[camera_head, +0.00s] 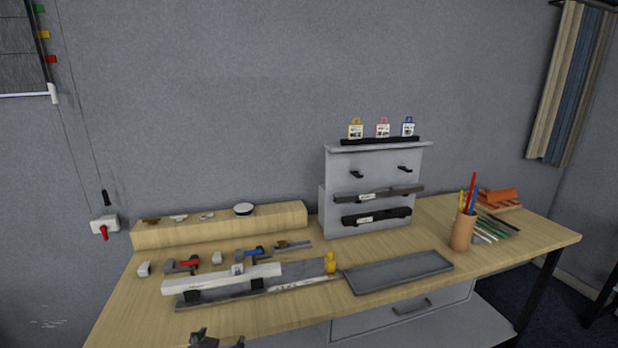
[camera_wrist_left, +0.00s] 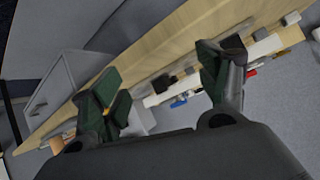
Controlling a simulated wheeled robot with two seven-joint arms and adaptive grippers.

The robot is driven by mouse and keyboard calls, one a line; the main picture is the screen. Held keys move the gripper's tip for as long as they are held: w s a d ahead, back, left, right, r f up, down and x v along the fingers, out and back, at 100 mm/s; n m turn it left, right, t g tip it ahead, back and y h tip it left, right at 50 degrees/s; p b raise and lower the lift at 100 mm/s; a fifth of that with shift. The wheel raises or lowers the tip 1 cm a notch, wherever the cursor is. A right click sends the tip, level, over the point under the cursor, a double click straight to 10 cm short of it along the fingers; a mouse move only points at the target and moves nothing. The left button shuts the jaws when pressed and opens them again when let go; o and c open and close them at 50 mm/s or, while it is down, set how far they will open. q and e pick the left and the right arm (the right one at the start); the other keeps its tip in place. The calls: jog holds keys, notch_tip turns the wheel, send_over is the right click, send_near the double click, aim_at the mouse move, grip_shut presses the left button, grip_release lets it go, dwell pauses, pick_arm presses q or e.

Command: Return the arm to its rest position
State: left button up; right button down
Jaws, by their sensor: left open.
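My left gripper (camera_head: 216,341) shows only at the bottom edge of the head view, in front of the table's near edge. In the left wrist view my left gripper (camera_wrist_left: 160,90) has its two green-lined fingers spread wide apart. Nothing is held between the fingers. The wooden table (camera_head: 300,309) lies beyond the gripper, and it also shows tilted in the left wrist view (camera_wrist_left: 150,62). My right gripper is in neither view.
A white bar (camera_head: 215,281) and small red and blue tools lie on the table's left half. A grey tray (camera_head: 400,273), a pencil cup (camera_head: 463,232) and a grey rack (camera_head: 370,165) stand farther right. A drawer (camera_head: 400,311) hangs under the front edge.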

pick_arm(q)
jog(key=s+a+f+g+h, duration=0.1)
jog(key=s+f+g, duration=0.85)
jog(key=s, duration=0.75)
jog(key=s+f+p, duration=0.3)
jog(key=f+p, duration=0.5)
jog(key=f, duration=2.1)
jog(key=s+a+f+p, duration=0.2)
jog(key=s+f, duration=0.3)
jog(key=s, duration=0.5)
jog(key=s+a+f+p, duration=0.2)
jog(key=s+f+p, duration=0.2)
jog(key=s, duration=0.7)
notch_tip(320, 180, down, 2)
jog(key=shift+s+f+m, duration=0.1)
jog(key=shift+s+m, duration=0.1)
jog(key=shift+m, duration=0.1)
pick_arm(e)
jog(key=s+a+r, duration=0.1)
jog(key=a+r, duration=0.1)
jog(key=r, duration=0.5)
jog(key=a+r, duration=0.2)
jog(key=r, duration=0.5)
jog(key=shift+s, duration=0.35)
pick_arm(q)
jog(key=shift+a+g, duration=0.1)
jog(key=shift+g, duration=0.15)
